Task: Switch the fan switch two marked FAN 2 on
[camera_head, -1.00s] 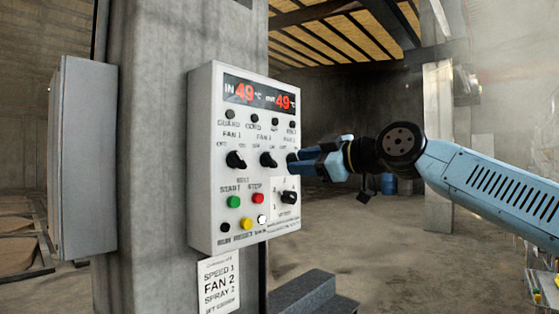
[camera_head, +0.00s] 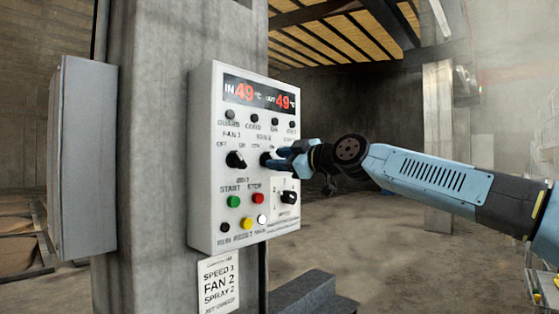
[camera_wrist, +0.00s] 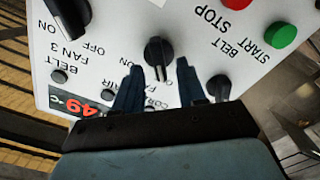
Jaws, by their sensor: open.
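The FAN 2 switch (camera_head: 265,158) is the middle black rotary knob in the row on the white control panel (camera_head: 208,100). The same knob (camera_wrist: 155,50) is in the middle of the wrist view, where the panel appears upside down. Its pointer bar runs nearly straight up and down there. My gripper (camera_head: 276,160) is open at the panel face, and in the wrist view its two blue fingertips (camera_wrist: 160,68) are on either side of the knob's lower end. I cannot tell whether they touch it. The knob's ON and OFF marks are partly hidden.
The FAN 1 knob (camera_head: 236,159) is to the left, and the FAN 3 knob (camera_wrist: 68,18) shows in the wrist view. The green START button (camera_head: 233,201) and red STOP button (camera_head: 257,198) are below. A grey cabinet (camera_head: 88,160) is left of the pillar.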

